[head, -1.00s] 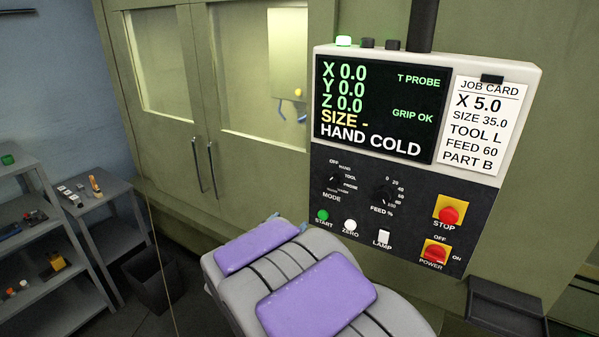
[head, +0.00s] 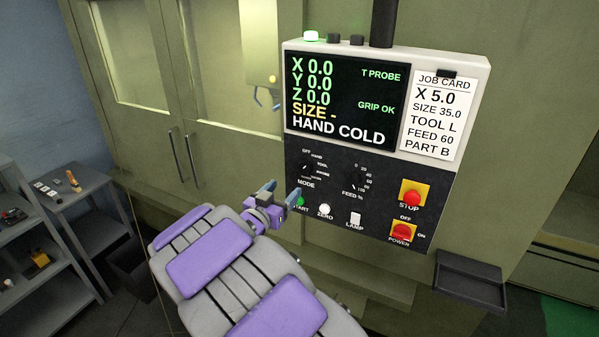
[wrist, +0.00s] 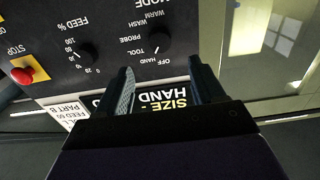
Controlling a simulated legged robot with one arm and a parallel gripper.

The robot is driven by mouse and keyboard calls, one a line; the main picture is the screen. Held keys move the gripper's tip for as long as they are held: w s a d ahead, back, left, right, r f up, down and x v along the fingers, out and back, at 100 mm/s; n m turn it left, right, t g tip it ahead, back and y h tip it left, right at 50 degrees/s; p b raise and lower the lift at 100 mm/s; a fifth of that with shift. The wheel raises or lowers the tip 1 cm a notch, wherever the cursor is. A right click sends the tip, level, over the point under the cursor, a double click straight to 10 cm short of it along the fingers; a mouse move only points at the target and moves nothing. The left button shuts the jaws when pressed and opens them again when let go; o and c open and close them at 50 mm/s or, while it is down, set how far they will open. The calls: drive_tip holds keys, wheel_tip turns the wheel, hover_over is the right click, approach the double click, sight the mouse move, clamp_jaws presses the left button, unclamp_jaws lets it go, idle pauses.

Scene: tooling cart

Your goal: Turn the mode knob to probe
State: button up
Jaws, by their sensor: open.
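The mode knob (head: 305,169) is a small black dial on the left of the control panel (head: 375,177), above the word MODE. It also shows in the wrist view (wrist: 158,40), which is upside down, with labels OFF, HAND, TOOL, PROBE, WARM and WASH around it. The screen (head: 347,104) shows HAND COLD and T PROBE. My gripper (head: 281,193) is open and empty, lower left of the knob in the head view. In the wrist view its fingertips (wrist: 161,69) are apart, with the knob beyond them; neither appears to touch it.
The feed knob (head: 357,178) is right of the mode knob. START, ZERO (head: 324,210) and the lamp switch (head: 355,219) lie below. The red STOP button (head: 411,197) and POWER switch (head: 403,232) are at right. A dark tray (head: 470,281) juts out below the panel.

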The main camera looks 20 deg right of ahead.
sight(302, 170)
drive_tip(key=p+x, duration=0.1)
drive_tip(key=x, duration=0.9)
drive_tip(key=shift+w+d, duration=0.2)
drive_tip(key=c, duration=1.1)
drive_tip(key=shift+o, duration=0.2)
drive_tip(key=shift+f+m+b, duration=0.1)
drive_tip(key=shift+m+b, duration=0.4)
drive_tip(key=shift+b, duration=0.15)
drive_tip(key=m+b, duration=0.2)
drive_tip(key=shift+a+f+b, duration=0.1)
drive_tip(key=shift+f+b, duration=0.1)
drive_tip(key=shift+b, duration=0.15)
drive_tip(key=m+b, duration=0.4)
drive_tip(key=b, duration=0.1)
drive_tip(key=shift+m, duration=0.3)
drive_tip(key=m+b, duration=0.6)
drive_tip(key=shift+w+r, duration=0.1)
drive_tip(key=shift+r, duration=0.1)
drive_tip(key=shift+m+b, duration=0.3)
drive_tip(key=shift+m, duration=0.1)
